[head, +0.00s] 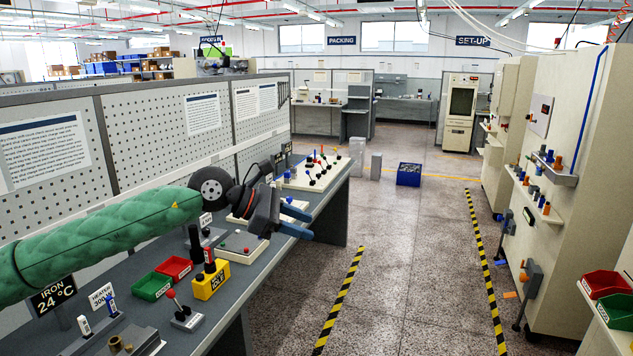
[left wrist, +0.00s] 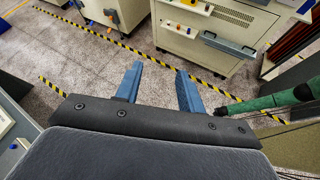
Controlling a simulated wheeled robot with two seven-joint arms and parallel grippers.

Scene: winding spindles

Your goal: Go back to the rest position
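My left gripper (head: 297,221) is in the head view at the end of my green-sleeved arm. Its two blue fingers are spread apart with nothing between them. It is above the aisle-side edge of the grey workbench (head: 262,268) and touches nothing that I can see. The same open gripper (left wrist: 160,68) shows in the left wrist view, with floor between its fingers. My right gripper is outside the head view.
Below my left arm on the bench are a green bin (head: 152,286), a red bin (head: 175,268), a yellow block (head: 212,282) and a joystick box (head: 187,319). A pegboard panel (head: 150,140) stands behind. The aisle floor (head: 400,270) is clear; cabinets (head: 570,180) line its right side.

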